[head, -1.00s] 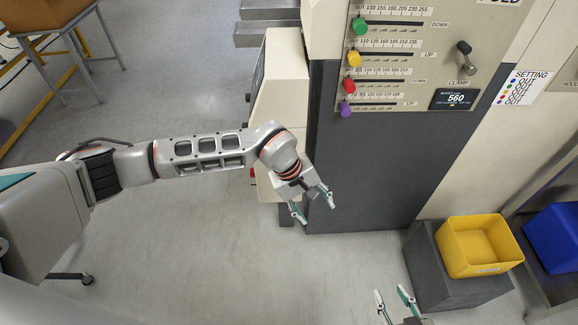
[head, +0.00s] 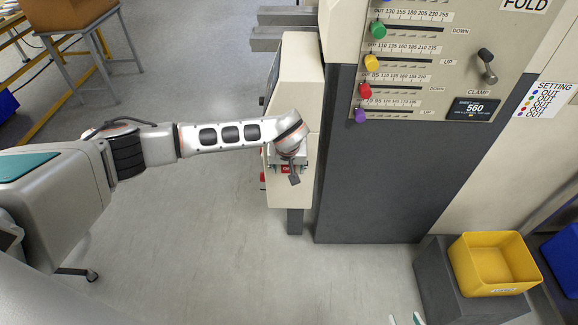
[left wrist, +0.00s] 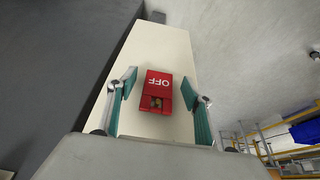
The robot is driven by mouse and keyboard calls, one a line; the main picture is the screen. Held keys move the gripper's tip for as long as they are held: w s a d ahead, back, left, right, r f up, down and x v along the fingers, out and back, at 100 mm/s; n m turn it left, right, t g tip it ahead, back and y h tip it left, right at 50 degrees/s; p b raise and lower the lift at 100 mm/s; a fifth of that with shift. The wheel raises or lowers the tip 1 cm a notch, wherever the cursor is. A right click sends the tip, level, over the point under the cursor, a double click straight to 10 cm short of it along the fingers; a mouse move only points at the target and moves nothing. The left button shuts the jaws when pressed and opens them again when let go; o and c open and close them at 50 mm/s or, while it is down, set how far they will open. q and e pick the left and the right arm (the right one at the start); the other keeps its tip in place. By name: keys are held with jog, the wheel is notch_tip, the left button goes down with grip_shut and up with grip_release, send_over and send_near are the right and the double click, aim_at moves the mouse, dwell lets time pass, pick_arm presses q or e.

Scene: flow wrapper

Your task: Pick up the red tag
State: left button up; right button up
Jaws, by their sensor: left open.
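The red tag (left wrist: 156,92) is marked OFF and is on the cream face of a narrow machine cabinet (left wrist: 160,45). My left gripper (left wrist: 159,88) is open, with one finger on each side of the tag and visible gaps between. Whether its fingertips are level with the tag in depth is hard to tell. In the head view a small red part of the tag (head: 287,170) shows by my left gripper (head: 289,163), whose wrist hides most of it. Only the fingertips of my right gripper (head: 405,320) show at the bottom edge, apart, with nothing seen between them.
A dark grey machine body (head: 375,170) and a panel with coloured knobs (head: 415,60) stand right of the cabinet. A yellow bin (head: 495,265) sits on a grey block at lower right, near a blue bin (head: 565,262). The floor (head: 200,230) is clear.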

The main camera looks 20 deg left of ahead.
pick_arm(q)
jog(key=shift+w+f, duration=0.1)
jog(key=shift+f, duration=0.4)
jog(key=shift+w+r, duration=0.1)
jog(key=c, duration=0.9)
jog(key=shift+r, duration=0.1)
